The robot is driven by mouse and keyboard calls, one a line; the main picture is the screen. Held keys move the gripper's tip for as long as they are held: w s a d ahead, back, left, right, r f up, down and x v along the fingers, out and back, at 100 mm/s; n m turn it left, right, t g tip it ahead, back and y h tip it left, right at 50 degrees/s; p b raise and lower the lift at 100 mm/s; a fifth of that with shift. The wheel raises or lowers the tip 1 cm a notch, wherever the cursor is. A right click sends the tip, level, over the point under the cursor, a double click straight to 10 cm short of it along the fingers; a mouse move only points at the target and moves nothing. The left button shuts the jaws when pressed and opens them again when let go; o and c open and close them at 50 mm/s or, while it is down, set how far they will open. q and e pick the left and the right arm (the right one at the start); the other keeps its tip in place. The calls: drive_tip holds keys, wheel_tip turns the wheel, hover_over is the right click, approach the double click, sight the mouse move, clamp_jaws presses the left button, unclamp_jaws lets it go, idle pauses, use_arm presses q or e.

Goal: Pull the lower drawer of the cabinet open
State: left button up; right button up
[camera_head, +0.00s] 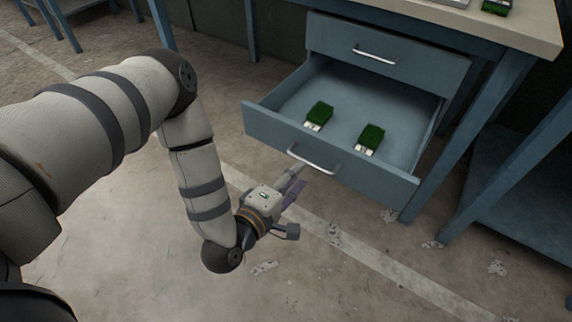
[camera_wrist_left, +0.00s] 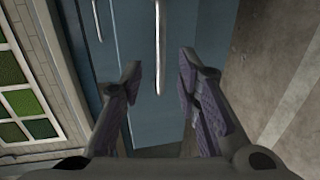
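The lower drawer (camera_head: 330,157) of the blue cabinet stands pulled out, its inside showing. Its silver bar handle (camera_head: 312,161) is on the front face. My left gripper (camera_head: 299,181) is just in front of and below the handle. In the left wrist view its fingers (camera_wrist_left: 160,85) are spread, and the handle (camera_wrist_left: 157,50) shows ahead between them, not clasped. The upper drawer (camera_head: 387,55) is shut. My right gripper is not in view.
Blue legs (camera_head: 465,150) stand right of the drawer. The concrete floor in front is open, with a pale line and small scraps. Green squares (camera_wrist_left: 22,95) show in the wrist view.

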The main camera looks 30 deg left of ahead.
use_arm(q)
drive_tip(key=v, duration=0.5)
drive_tip(key=shift+s, duration=0.3)
drive_tip(key=s+d+f+m+g+h+p, duration=0.1)
drive_tip(key=s+d+f+m+g+p, duration=0.1)
drive_tip(key=s+m+g+p, duration=0.25)
drive_tip(key=s+d+f+m+g+h+p, duration=0.1)
drive_tip(key=s+d+m+g+p, duration=0.15)
drive_tip(key=s+m+g, duration=0.4)
drive_tip(key=s+a+r+m+g+y+p, duration=0.1)
drive_tip(key=s+a+r+m+g+p, duration=0.1)
drive_tip(key=s, duration=0.9)
drive_tip(key=s+a+r+m+g+y+p, duration=0.1)
drive_tip(key=s+a+r+m+g+p, duration=0.1)
drive_tip(key=s, duration=0.9)
drive_tip(key=a+r+m+g, duration=0.1)
drive_tip(key=a+m+g, duration=0.1)
drive_tip(key=g, duration=0.1)
drive_tip(key=shift+s+r+y, duration=0.25)
drive_tip(key=shift+y, duration=0.05)
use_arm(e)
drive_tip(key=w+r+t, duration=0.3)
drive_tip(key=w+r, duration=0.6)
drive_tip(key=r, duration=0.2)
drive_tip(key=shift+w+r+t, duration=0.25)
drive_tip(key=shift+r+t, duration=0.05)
